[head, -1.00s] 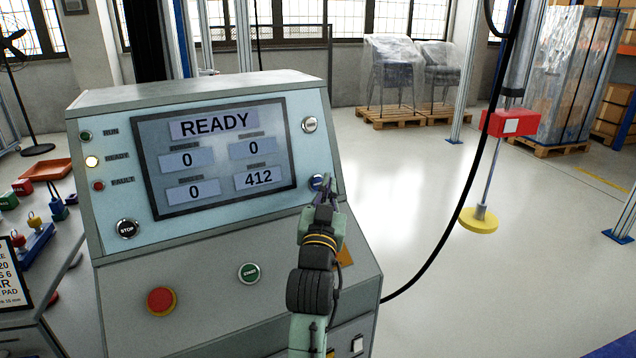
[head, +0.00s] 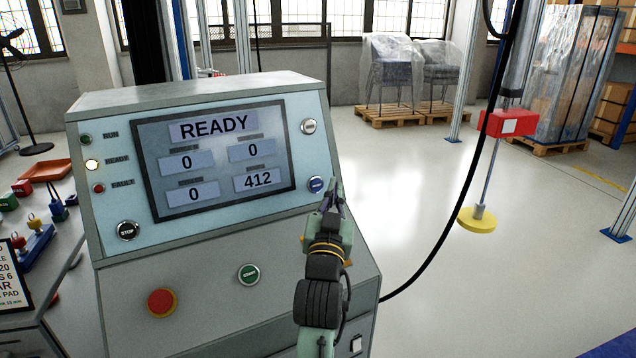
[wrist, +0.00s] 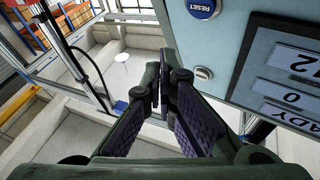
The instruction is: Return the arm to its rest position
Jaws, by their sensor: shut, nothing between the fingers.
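My gripper (head: 335,190) is shut and empty. In the head view it points up, just right of the blue button (head: 316,184) on the control console (head: 225,265), apart from that button. In the wrist view my gripper's fingers (wrist: 163,80) are together, and the blue button (wrist: 201,6), marked RESET, is at the top, clear of the fingertips. The console screen (head: 216,155) reads READY, with 0, 0, 0 and 412, and the READY lamp glows yellow.
The console also has a red emergency button (head: 162,302), a green START button (head: 248,274) and a black STOP button (head: 127,230). A black cable (head: 455,222) hangs at the right beside a red block (head: 511,123) and a yellow disc (head: 478,219). The floor right of my arm is open.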

